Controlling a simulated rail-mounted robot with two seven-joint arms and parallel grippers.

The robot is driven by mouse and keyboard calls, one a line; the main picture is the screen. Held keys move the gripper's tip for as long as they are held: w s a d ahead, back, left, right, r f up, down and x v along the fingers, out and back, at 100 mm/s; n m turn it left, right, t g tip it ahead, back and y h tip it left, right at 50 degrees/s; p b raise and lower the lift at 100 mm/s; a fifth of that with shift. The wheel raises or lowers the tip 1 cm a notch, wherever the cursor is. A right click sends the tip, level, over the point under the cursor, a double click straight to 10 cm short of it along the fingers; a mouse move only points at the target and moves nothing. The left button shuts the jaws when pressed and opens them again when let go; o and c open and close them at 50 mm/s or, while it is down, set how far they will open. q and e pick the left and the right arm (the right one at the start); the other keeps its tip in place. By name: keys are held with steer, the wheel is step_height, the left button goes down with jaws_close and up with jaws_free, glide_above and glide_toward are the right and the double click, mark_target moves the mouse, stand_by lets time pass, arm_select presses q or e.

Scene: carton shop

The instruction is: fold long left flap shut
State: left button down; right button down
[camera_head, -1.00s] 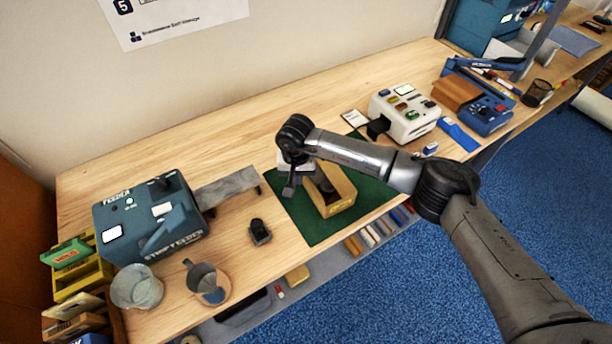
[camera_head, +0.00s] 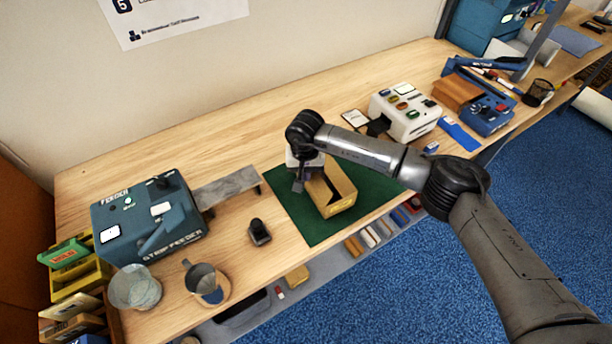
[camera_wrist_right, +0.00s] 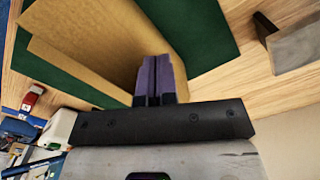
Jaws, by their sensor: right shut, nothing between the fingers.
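The tan carton (camera_head: 341,207) sits on the green mat (camera_head: 300,228), and part of its top is behind my right arm. My right gripper (camera_head: 298,184) is at the carton's left side, low over the mat. In the right wrist view, its purple fingers (camera_wrist_right: 153,72) are shut with nothing between them. There they lie against or very close to a long tan panel of the carton (camera_wrist_right: 100,38); I cannot tell whether they touch. The long left flap's exact angle is unclear. My left gripper is not in view.
A blue strip feeder (camera_head: 150,222) and a grey raised chute (camera_head: 228,188) stand to the left. A small black item (camera_head: 259,232) lies left of the mat. A white machine (camera_head: 404,115) stands behind right. The mat's front part is clear.

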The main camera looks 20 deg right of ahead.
steer(key=shift+d, duration=0.5)
steer(key=shift+w+d+b, duration=0.1)
steer(key=shift+d+b, duration=0.3)
steer(key=shift+d, duration=0.3)
